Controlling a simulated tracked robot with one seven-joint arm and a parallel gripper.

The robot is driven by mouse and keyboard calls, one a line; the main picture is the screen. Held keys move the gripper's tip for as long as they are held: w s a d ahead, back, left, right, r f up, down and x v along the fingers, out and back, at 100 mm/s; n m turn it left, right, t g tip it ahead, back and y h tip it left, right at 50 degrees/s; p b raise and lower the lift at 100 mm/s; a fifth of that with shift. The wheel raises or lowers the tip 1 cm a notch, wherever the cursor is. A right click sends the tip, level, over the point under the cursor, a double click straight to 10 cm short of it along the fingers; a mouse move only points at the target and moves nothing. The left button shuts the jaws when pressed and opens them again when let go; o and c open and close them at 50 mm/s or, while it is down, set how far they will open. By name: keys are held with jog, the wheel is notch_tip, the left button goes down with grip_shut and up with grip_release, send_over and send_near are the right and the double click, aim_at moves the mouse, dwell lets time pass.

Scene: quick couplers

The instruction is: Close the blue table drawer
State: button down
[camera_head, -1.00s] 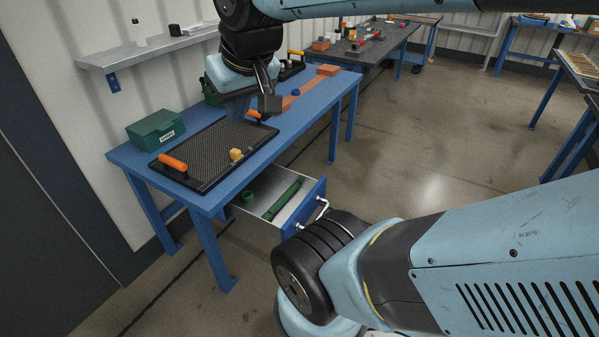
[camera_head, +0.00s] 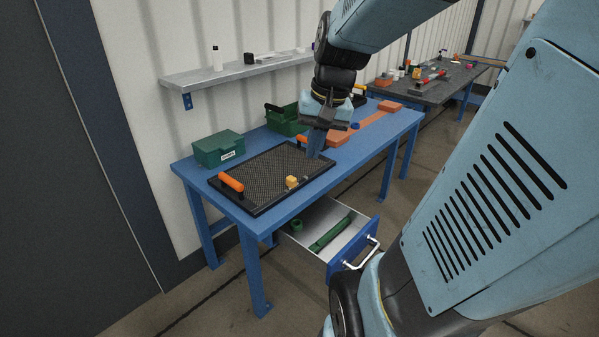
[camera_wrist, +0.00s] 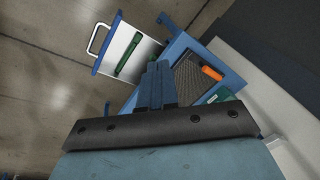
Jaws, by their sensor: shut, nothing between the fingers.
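The blue table drawer (camera_head: 350,243) stands pulled out from under the blue table (camera_head: 262,212). It has a blue front and a white bar handle (camera_head: 362,254). Inside lie a long green part (camera_head: 331,232) and a small green ring-like part (camera_head: 296,225). In the wrist view the open drawer (camera_wrist: 128,44) is at the upper left with its handle (camera_wrist: 97,38) outward. My gripper (camera_head: 315,150) is shut and empty, pointing down above the tabletop, apart from the drawer. Its closed fingers (camera_wrist: 158,78) show in the middle of the wrist view.
A wall shelf (camera_head: 235,70) hangs behind. Floor in front of the drawer is partly hidden by my arm.

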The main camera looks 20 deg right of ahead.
jog(key=w+d+f+m+t+y, duration=0.1)
jog(key=w+d+f+m+y, duration=0.25)
jog(key=d+f+m, duration=0.45)
jog(key=w+d+f+m+y, duration=0.3)
jog(key=d+f+m+y, duration=0.15)
jog(key=d+f, duration=0.75)
jog(key=s+d+f+m+t+y, duration=0.1)
jog(key=s+d+f+m+t, duration=0.15)
jog(key=d+f, duration=0.35)
jog(key=s+d+f+m+t+y, duration=0.1)
jog(key=s+d+f+m+t, duration=0.1)
jog(key=d+f+m+t, duration=0.25)
jog(key=m+t+h, duration=0.5)
jog(key=m+t, duration=0.2)
jog(key=m, duration=0.1)
send_near(375, 223)
jog(key=x, duration=0.7)
jog(key=shift+a+r, duration=0.2)
